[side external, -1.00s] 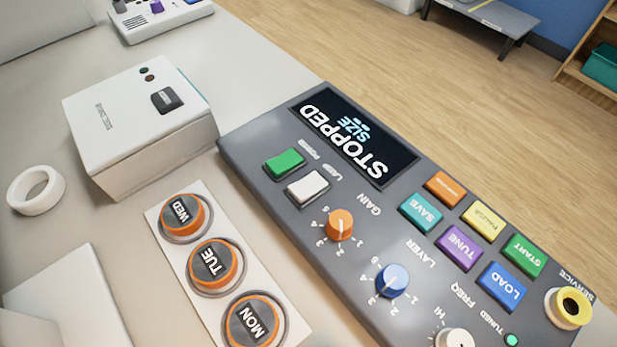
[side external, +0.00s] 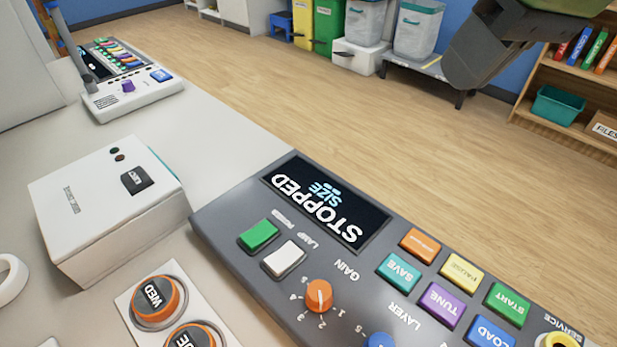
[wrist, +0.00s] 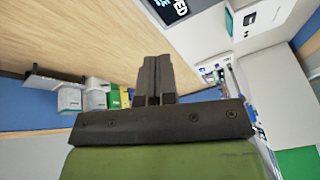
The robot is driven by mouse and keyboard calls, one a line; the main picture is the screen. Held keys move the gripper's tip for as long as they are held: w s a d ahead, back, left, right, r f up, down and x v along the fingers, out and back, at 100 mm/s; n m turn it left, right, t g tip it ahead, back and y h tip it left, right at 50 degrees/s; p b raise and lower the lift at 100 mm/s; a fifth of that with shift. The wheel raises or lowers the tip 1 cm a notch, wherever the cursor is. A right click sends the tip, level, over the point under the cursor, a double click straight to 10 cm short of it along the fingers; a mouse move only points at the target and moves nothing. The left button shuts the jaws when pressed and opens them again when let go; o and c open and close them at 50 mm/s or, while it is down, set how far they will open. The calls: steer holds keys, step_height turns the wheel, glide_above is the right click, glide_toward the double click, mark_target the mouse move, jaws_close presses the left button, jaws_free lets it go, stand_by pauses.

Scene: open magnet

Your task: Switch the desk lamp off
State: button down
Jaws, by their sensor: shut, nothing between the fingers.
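The grey console (side external: 225,218) has a green button (side external: 258,234) and a white button (side external: 285,259) side by side, with small upside-down labels that seem to read POWER and LAMP. I cannot tell whether either is pressed. No lit desk lamp is clearly seen; a grey jointed post (side external: 75,50) stands at the back left, its top cut off. My gripper (side external: 458,75) hangs at the upper right, away from the buttons and touching nothing. In the wrist view my gripper (wrist: 152,62) has its fingers together and empty.
The console screen (side external: 325,203) reads STOPPED. Coloured keys and an orange knob (side external: 319,295) sit near the buttons. A white box (side external: 105,205) and round day buttons (side external: 158,300) stand to the left. Shelves (side external: 570,105) and bins are at the back.

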steer(key=a+f+n, duration=0.2)
steer(key=a+f, duration=0.2)
steer(key=a, duration=0.3)
steer(key=n+g, duration=0.1)
steer(key=n, duration=0.1)
glide_above(276, 261)
steer(key=s+d, duration=0.2)
steer(key=d, duration=0.1)
step_height(276, 261, down, 6)
steer(key=f, duration=0.1)
steer(key=shift+d+r+h, duration=0.15)
steer(key=shift+r+h, duration=0.1)
steer(key=shift+h, duration=0.05)
steer(key=shift+w, duration=0.1)
steer(key=x, duration=0.8)
steer(key=s+x, duration=0.1)
steer(key=x, duration=0.3)
steer(key=shift+d+f, duration=0.2)
steer(key=shift+f, duration=0.85)
